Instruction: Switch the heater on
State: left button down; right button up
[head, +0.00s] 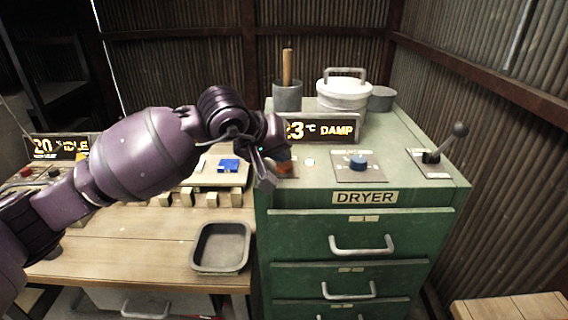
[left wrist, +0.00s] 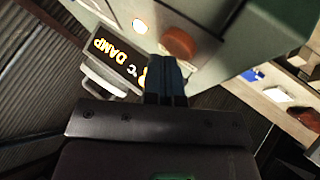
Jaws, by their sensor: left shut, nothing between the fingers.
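The green dryer cabinet (head: 363,235) stands right of centre with a display (head: 322,130) reading "23 °C DAMP". The display also shows in the left wrist view (left wrist: 116,60). An orange-red round button (left wrist: 180,42) is on its top panel, beside a small lit indicator (left wrist: 139,26); in the head view my gripper partly hides the button. My left gripper (head: 267,184) is shut and empty at the cabinet's left top edge. In the left wrist view its fingertips (left wrist: 167,62) are right by the button; I cannot tell whether they touch. My right gripper is not in view.
A blue knob (head: 358,162) and a lever (head: 446,144) are on the cabinet top. A lidded white pot (head: 343,94) and a grey pot with a wooden handle (head: 287,96) stand behind. A wooden bench with a grey tray (head: 221,247) is left, with a second display (head: 58,147).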

aim_at(281, 164)
pick_arm(q)
jog(key=shift+r+p, duration=0.55)
jog(key=shift+r, duration=2.5)
